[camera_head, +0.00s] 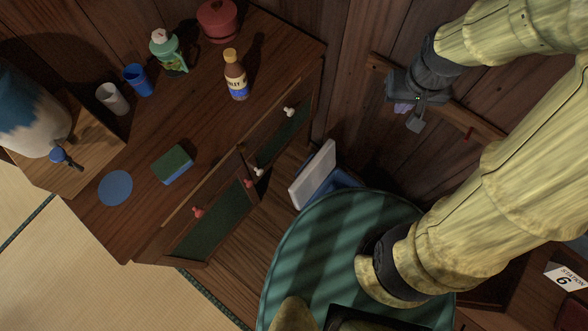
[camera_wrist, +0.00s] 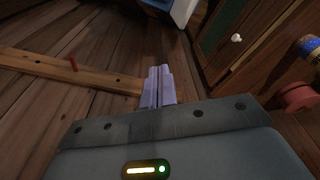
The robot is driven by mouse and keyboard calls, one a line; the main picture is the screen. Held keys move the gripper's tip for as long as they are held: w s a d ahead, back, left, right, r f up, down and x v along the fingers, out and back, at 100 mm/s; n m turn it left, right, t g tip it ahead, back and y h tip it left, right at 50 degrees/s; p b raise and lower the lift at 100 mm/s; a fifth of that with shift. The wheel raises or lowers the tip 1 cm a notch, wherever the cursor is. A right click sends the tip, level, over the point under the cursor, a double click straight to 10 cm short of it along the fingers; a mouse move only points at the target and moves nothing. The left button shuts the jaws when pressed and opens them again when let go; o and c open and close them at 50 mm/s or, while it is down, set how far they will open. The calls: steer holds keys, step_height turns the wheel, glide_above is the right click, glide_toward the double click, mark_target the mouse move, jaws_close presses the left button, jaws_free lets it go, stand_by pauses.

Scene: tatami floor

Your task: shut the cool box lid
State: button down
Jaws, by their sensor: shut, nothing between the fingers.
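The cool box (camera_head: 343,181) is blue and stands low beside the wooden cabinet, partly hidden behind the round green striped top. Its white lid (camera_head: 313,174) stands up, open, on the cabinet side. In the wrist view the lid (camera_wrist: 183,10) and a bit of the blue box (camera_wrist: 157,4) show at the top edge, cut off by the frame. My gripper (camera_head: 403,107) is in front of the plank wall, right of and above the cool box in the picture, and apart from it. Its pale lilac fingers (camera_wrist: 158,86) are together and empty.
The cabinet (camera_head: 215,130) holds a brown bottle (camera_head: 236,76), a green bottle (camera_head: 168,52), cups, a red pot (camera_head: 218,20) and a sponge (camera_head: 172,165). The round green top (camera_head: 320,240) stands close to the cool box.

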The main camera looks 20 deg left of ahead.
steer(key=a+f+n+b, duration=0.3)
steer(key=a+f+b, duration=0.5)
steer(key=f+b, duration=0.5)
steer(key=w+a+f+n+g+b, duration=0.1)
steer(key=a+f+n+b, duration=0.3)
steer(key=a+f+b, duration=0.4)
steer(key=w+a+f+n+g+b, duration=0.1)
steer(key=a+f+n+b, duration=0.3)
steer(key=f+b, duration=1.4)
steer(key=a+f, duration=0.4)
steer(key=f, duration=0.5)
steer(key=shift+w+a+f+h, duration=0.2)
steer(key=shift+f+h, duration=0.1)
steer(key=shift+f, duration=0.05)
steer(key=shift+f, duration=0.1)
step_height(320, 180, down, 10)
steer(key=b, duration=0.6)
steer(key=shift+d, duration=0.2)
